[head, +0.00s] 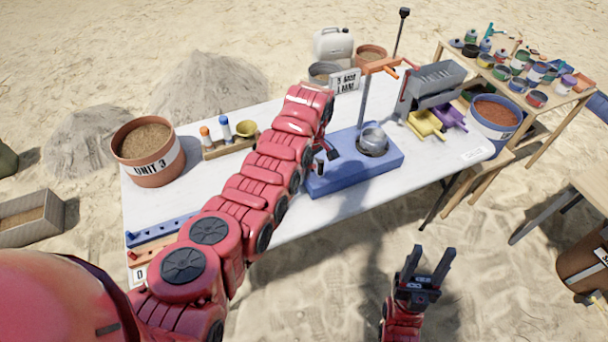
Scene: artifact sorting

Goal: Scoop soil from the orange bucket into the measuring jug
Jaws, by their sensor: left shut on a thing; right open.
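The orange bucket (148,152), labelled UNIT 3 and full of brown soil, stands at the table's left end. A metal cup-like vessel (373,141), possibly the measuring jug, sits on a blue base (352,178); its contents cannot be made out. My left gripper (326,154) is over the blue base, left of the vessel and far from the bucket. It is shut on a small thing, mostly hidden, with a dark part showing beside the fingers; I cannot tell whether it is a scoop. My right gripper (430,262) is open and empty, in front of the table.
A post with an orange handle (380,66) rises behind the vessel. A grey sieve-like box (435,85) and yellow and purple trays (427,123) stand right of it. A bottle rack (230,146) is near the bucket. A blue bucket (493,117) stands at right. The white table's (190,192) left front is partly bare.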

